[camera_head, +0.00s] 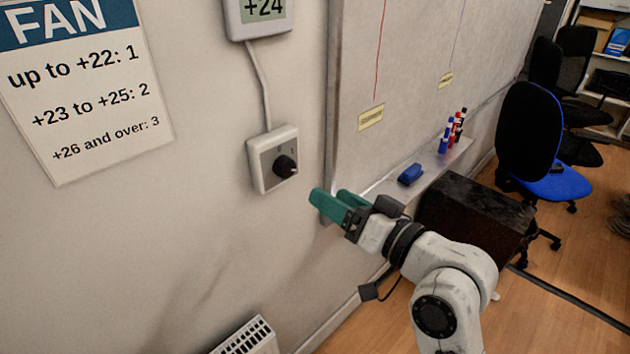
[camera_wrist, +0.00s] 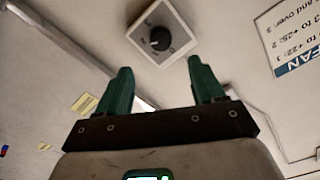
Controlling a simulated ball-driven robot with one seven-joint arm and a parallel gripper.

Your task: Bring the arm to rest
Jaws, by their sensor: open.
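My gripper (camera_head: 333,202) has green fingers and is held out in front of the wall, just right of and below the fan dial. In the wrist view my gripper (camera_wrist: 157,85) shows its two fingers spread apart with nothing between them. The fan dial (camera_head: 285,166) is a black knob on a white square box, and it is apart from the fingers. The knob also shows in the wrist view (camera_wrist: 159,39), beyond the fingertips. My white arm reaches up from the lower right of the head view.
A display reading +24 (camera_head: 264,8) and a FAN sign (camera_head: 85,85) hang on the wall. A whiteboard (camera_head: 400,60) has a ledge with a blue eraser (camera_head: 411,174) and several markers (camera_head: 452,131). A dark box (camera_head: 475,215) and a blue chair (camera_head: 530,130) stand right. A white grille (camera_head: 250,338) is below.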

